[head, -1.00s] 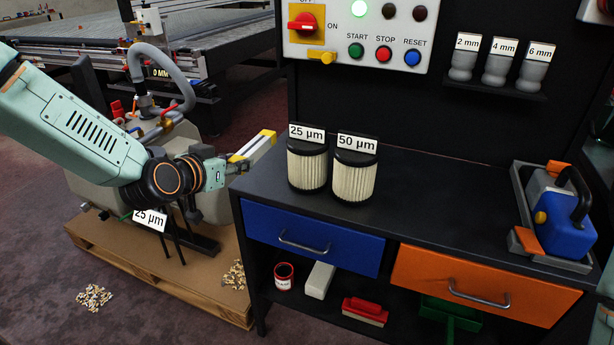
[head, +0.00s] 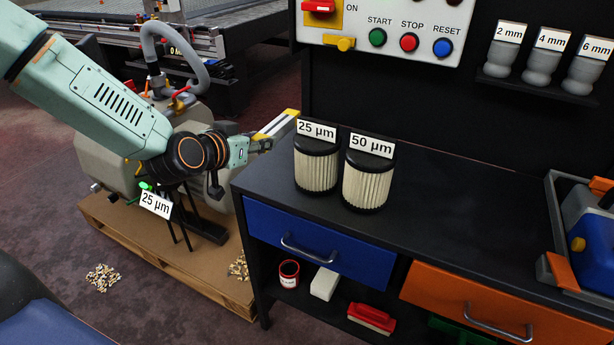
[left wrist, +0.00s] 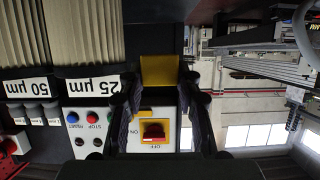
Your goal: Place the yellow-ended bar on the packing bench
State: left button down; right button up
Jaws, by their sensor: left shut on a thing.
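My left gripper (head: 252,146) is shut on the yellow-ended bar (head: 276,125), at the far left corner of the black bench. The bar is pale with yellow at its far end, which appears just beside the 25 µm filter. I cannot tell whether the bar touches the bench. In the left wrist view, a yellow end of the bar (left wrist: 158,70) shows between the two fingers of my left gripper (left wrist: 160,88). The packing bench is probably this black bench (head: 440,195), with a bare dark top. My right gripper is not in view.
The 25 µm filter (head: 316,168) and the 50 µm filter (head: 368,182) stand on the bench's left part. A blue tool in a grey tray (head: 585,235) sits at the right. A control panel (head: 385,30) rises behind. The bench top between is clear.

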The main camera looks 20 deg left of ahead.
pick_arm(q)
jog(key=b, duration=0.3)
send_over(264, 188)
notch_tip(264, 188, down, 5)
jog(key=shift+f, duration=0.2)
jog(key=shift+a+f, duration=0.2)
jog(key=shift+f, duration=0.45)
jog(key=f, duration=0.1)
jog(key=f+b, duration=0.1)
jog(key=shift+s+d+f, duration=0.1)
jog(key=shift+d+f, duration=0.1)
jog(key=shift+f, duration=0.2)
jog(key=shift+a, duration=0.1)
jog(key=shift+f, duration=0.15)
jog(key=c, duration=1.2)
grip_release()
jog(key=shift+o, duration=1.3)
